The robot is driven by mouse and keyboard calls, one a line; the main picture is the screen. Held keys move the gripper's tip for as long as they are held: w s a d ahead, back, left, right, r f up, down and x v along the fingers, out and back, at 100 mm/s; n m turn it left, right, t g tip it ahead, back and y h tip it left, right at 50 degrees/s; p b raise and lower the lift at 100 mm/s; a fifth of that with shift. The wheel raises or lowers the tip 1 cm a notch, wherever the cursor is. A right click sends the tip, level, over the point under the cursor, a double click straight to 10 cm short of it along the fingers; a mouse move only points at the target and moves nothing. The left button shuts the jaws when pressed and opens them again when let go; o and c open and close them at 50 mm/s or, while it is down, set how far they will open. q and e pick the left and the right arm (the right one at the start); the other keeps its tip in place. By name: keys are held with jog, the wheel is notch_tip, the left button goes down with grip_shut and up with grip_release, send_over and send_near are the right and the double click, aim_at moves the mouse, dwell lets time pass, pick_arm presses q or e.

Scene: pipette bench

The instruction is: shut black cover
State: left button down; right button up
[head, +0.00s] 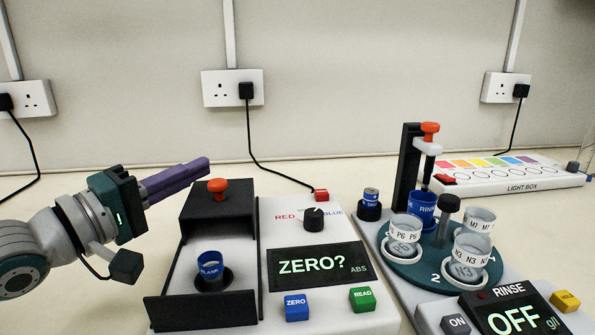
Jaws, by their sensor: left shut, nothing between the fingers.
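The black cover (232,194) with an orange knob (217,186) sits at the back of the left-hand instrument. It stands open, leaving the well in front of it uncovered. A blue cup labelled BLANK (210,270) sits in that well. My left gripper (203,167) comes in from the left with purple fingers shut and empty. In the picture its tips are just up and left of the orange knob. I cannot tell whether they touch the cover. My right gripper is not in view.
The instrument's display (318,267) reads ZERO?, with a blue ZERO button (296,307) and green READ button (362,299) in front. To the right is a teal carousel (412,268) with several cups. A light box (510,174) lies behind it.

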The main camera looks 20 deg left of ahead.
aim_at(191, 214)
pick_arm(q)
jog(key=shift+s+d+f, duration=0.2)
jog(key=shift+s+d, duration=0.4)
jog(key=shift+d, duration=0.3)
jog(key=shift+s+d+r+p, duration=0.1)
jog(key=shift+s+d+p, duration=0.1)
jog(key=shift+p, duration=0.3)
jog(key=s+p, duration=0.1)
jog(key=s+d+p, duration=0.1)
jog(key=s+p, duration=0.1)
jog(key=shift+d+r, duration=0.25)
jog(key=shift+d, duration=0.1)
jog(key=s+d+p, duration=0.1)
jog(key=s, duration=0.1)
jog(key=s+d+p, duration=0.1)
jog(key=s, duration=0.1)
jog(key=s+d+p, duration=0.1)
jog(key=s+d, duration=0.1)
jog(key=shift+s+f, duration=0.25)
jog(key=shift+s, duration=0.1)
jog(key=shift+s+d+f, duration=0.1)
jog(key=shift+s+d, duration=0.2)
jog(key=shift+s, duration=0.05)
